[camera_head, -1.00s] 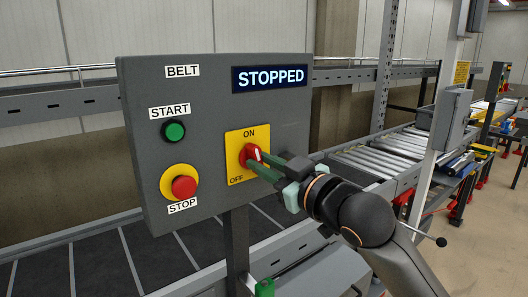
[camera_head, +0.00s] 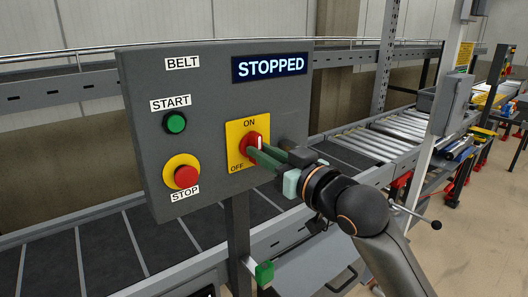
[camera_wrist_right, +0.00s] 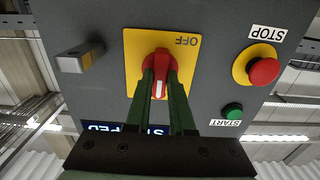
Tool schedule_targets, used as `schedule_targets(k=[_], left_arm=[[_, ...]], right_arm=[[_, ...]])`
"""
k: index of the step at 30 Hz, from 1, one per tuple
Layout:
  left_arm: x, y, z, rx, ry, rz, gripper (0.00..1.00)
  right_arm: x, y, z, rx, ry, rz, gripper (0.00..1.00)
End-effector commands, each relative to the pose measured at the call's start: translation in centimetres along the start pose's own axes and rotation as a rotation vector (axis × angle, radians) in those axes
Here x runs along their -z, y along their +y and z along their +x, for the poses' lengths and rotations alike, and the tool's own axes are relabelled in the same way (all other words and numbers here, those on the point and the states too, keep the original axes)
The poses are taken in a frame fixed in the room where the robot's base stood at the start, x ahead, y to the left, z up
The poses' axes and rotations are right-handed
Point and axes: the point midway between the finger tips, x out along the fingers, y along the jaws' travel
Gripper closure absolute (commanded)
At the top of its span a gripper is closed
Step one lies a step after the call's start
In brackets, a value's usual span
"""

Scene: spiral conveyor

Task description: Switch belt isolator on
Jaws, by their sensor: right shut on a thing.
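The belt isolator is a red rotary knob (camera_head: 253,141) on a yellow plate (camera_head: 235,133) marked ON at the top and OFF at the lower left. My right gripper (camera_head: 260,154) is shut on the knob, its green fingers reaching in from the right. In the right wrist view, which is upside down, the fingers (camera_wrist_right: 160,80) lie on both sides of the knob (camera_wrist_right: 157,62). The white mark on the knob shows between the fingers and points roughly to the ON side. The panel display (camera_head: 270,67) reads STOPPED. My left gripper is out of view.
The grey panel (camera_head: 215,95) also bears a green START button (camera_head: 175,123) and a red STOP button (camera_head: 186,176) left of the isolator. A dark belt (camera_head: 120,255) runs below and behind. A roller conveyor (camera_head: 375,142) stands at the right. Floor shows at the far right.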

Motion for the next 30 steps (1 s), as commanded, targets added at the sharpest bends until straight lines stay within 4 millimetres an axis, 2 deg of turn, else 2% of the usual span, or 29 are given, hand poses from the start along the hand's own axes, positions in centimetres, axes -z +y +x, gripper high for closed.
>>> schedule_targets(k=[2,3,10,18,22,26,30], left_arm=[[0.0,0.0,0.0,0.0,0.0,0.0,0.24],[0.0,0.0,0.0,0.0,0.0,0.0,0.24],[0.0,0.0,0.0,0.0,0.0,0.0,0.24],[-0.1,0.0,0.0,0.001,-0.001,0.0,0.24],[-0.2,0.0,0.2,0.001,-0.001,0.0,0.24],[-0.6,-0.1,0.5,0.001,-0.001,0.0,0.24],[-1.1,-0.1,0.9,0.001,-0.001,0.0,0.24]], right_arm=[[0.0,0.0,0.0,0.0,0.0,0.003,1.0],[0.0,0.0,0.0,0.001,0.0,0.003,0.76],[0.0,0.0,0.0,0.001,0.0,0.002,0.5],[0.0,0.0,-0.1,0.001,0.0,0.0,0.49],[-0.1,0.0,-0.9,0.0,0.002,0.001,0.49],[-0.2,0.0,-2.8,0.0,0.002,-0.001,0.49],[-0.2,0.0,-5.7,0.0,0.003,-0.003,0.49]])
